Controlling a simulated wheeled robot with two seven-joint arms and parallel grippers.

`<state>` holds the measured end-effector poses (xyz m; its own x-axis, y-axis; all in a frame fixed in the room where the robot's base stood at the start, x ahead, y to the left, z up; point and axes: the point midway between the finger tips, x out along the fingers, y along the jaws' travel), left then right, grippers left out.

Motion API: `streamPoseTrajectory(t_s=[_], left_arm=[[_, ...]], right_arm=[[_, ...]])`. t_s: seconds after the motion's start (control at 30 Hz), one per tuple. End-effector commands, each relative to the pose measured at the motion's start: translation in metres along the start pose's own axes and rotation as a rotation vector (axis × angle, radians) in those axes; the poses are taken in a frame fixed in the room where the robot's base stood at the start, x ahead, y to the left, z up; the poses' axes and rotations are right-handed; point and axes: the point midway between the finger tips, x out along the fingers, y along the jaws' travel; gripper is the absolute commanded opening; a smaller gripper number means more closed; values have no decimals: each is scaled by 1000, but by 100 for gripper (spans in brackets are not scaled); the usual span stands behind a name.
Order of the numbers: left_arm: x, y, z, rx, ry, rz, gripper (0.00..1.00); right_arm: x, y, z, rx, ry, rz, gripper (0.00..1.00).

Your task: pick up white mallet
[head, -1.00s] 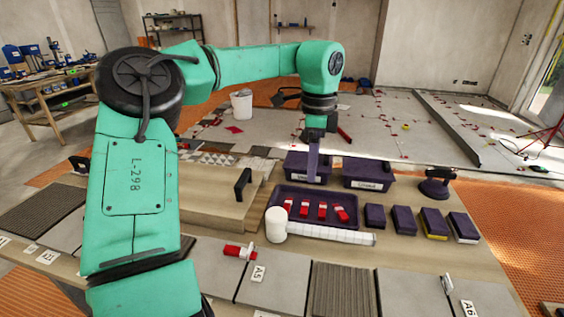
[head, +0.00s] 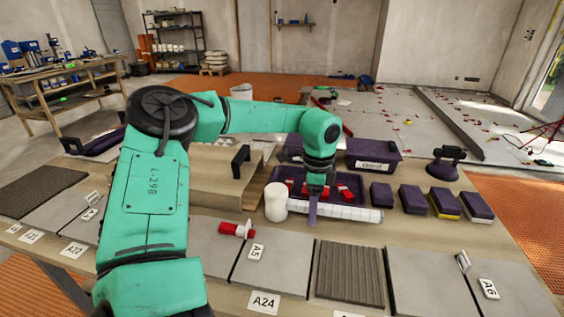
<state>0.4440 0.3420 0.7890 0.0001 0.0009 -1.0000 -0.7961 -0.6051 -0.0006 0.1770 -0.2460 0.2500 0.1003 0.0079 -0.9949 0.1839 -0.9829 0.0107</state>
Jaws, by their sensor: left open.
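The white mallet lies on the wooden bench in the head view. Its thick white head (head: 275,203) is at the left and its pale handle (head: 352,213) runs to the right along the front of the dark purple tray. My left gripper (head: 313,217) points down at the handle, a short way right of the head. It is open, but its fingers overlap in this view, and I cannot tell whether they touch or straddle the handle. My right gripper is out of view.
The purple tray (head: 362,181) holds several red pieces. Purple bins (head: 372,154) stand behind it, and several dark purple blocks (head: 413,199) to the right. A red and white piece (head: 235,229) lies front left. Grey tiles (head: 430,278) line the front.

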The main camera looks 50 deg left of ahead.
Motion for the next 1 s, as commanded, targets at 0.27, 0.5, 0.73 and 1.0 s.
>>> streamPoseTrajectory(t_s=[0.27,0.5,0.73,1.0], left_arm=[[11,0,0,-1,1,-1,65],[11,0,0,-1,0,-1,0],[10,0,0,-1,1,-2,0],[-11,-1,0,-1,2,-6,0]], right_arm=[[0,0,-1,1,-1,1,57],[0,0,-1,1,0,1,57],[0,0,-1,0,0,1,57],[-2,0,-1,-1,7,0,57]])
